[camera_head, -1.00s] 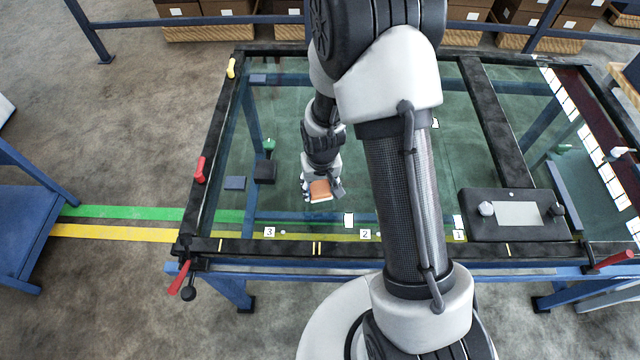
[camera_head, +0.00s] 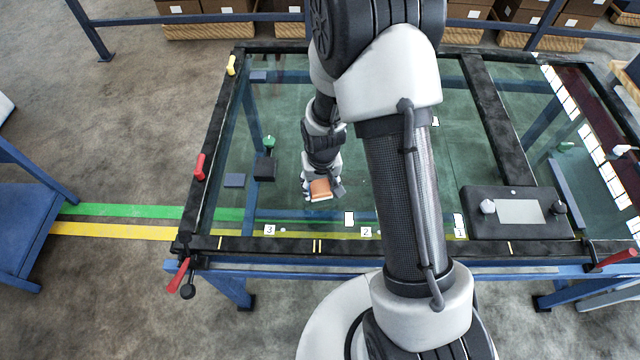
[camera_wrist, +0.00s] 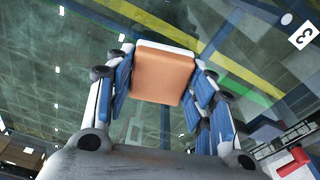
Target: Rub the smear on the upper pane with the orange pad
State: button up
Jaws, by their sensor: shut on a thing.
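The orange pad (camera_head: 320,189) is in my gripper (camera_head: 321,192), over the left part of the large glass pane (camera_head: 400,180). In the wrist view the pad (camera_wrist: 163,74) sits between the two blue-lined fingers of my gripper (camera_wrist: 160,85), which are shut on its sides. The pad has a pale edge. I cannot tell whether it touches the glass. No smear can be made out for certain; my arm hides part of the pane.
A black block (camera_head: 265,168) with a green knob stands left of my gripper. Number cards, such as card 3 (camera_head: 269,230), lie along the front. A dark unit with a pale plate (camera_head: 520,211) is at the right. Red handles (camera_head: 199,167) line the dark frame.

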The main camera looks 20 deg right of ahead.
jog(key=shift+f+b, duration=0.55)
jog(key=shift+f, duration=0.2)
